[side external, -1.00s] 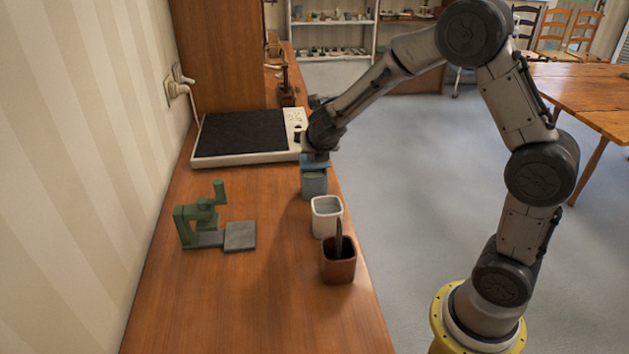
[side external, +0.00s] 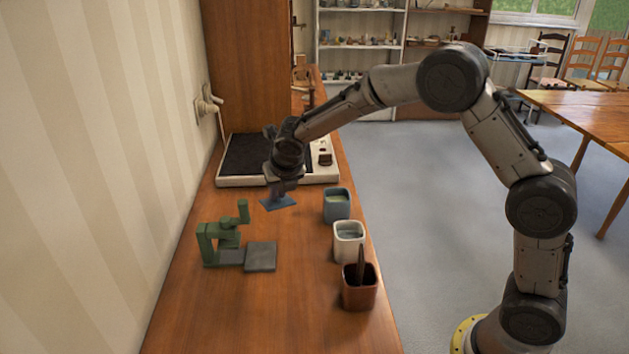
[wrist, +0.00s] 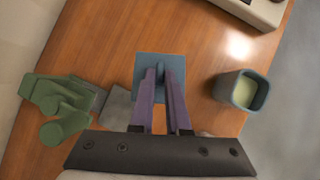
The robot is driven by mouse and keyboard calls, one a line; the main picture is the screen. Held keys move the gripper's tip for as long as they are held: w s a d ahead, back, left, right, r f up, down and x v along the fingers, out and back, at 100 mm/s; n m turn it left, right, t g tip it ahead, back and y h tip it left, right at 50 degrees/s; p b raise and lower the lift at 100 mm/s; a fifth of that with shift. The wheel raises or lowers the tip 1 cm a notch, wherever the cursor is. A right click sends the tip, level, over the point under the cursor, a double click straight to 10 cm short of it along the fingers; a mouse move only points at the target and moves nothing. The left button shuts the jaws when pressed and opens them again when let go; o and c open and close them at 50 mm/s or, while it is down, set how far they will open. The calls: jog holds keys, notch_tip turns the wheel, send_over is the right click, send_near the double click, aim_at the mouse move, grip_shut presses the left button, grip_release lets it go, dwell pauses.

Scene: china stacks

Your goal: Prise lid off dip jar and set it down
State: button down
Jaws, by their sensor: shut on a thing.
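The dip jar (side external: 337,206) is a blue-grey square jar standing near the right edge of the wooden bench, with its top open and pale greenish liquid inside. It also shows at the right in the wrist view (wrist: 243,91). The lid (side external: 278,203) is a flat blue square with a raised grip. My gripper (side external: 281,188) is shut on the lid's grip and holds it level or nearly so, left of the jar and clear of it. In the wrist view the lid (wrist: 150,66) shows beyond the two purple fingers.
A white jar (side external: 349,241) and a dark red pot (side external: 359,287) with an upright tool stand in front of the dip jar. A green clamp-like device (side external: 226,240) with a grey block (side external: 261,257) is at left. A black-topped hotplate (side external: 243,154) lies behind. Bare bench (side external: 300,310) lies in front.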

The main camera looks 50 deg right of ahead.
jog(key=shift+w+a+f, duration=0.15)
jog(key=shift+a+f, duration=0.05)
jog(key=shift+a, duration=0.25)
jog(key=shift+w+a+f, duration=0.15)
jog(key=shift+a, duration=0.3)
jog(key=shift+a+f+g, duration=0.1)
jog(key=shift+a+g, duration=0.1)
jog(key=shift+g, duration=0.1)
jog(key=shift+s+f, duration=0.1)
jog(key=shift+f, duration=0.05)
jog(key=shift+f, duration=3.2)
jog(key=c, duration=0.8)
grip_release()
